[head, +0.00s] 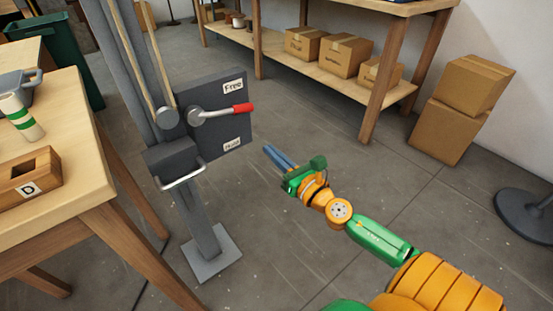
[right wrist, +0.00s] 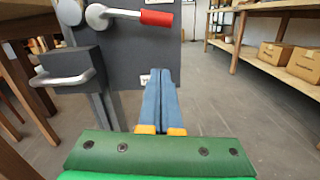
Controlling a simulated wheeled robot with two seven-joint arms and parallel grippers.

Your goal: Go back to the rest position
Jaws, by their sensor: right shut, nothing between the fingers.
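My right gripper (head: 279,158) is shut and empty, its blue fingers together. It is in the air to the right of a grey post with a dark panel (head: 220,130), apart from it. In the right wrist view the closed fingers (right wrist: 158,95) point toward the panel's lower edge. A lever with a red grip (head: 243,108) sticks out to the right from the panel, between a "Free" label above and a "Hold" label below. A light handle bar (head: 181,178) is on the post below. My left gripper is not in view.
A wooden table (head: 60,205) at left holds a wooden block marked D (head: 30,182). A shelf with cardboard boxes (head: 345,55) stands at the back. Stacked boxes (head: 450,130) and a dark round base (head: 525,215) are at right. The floor between is clear.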

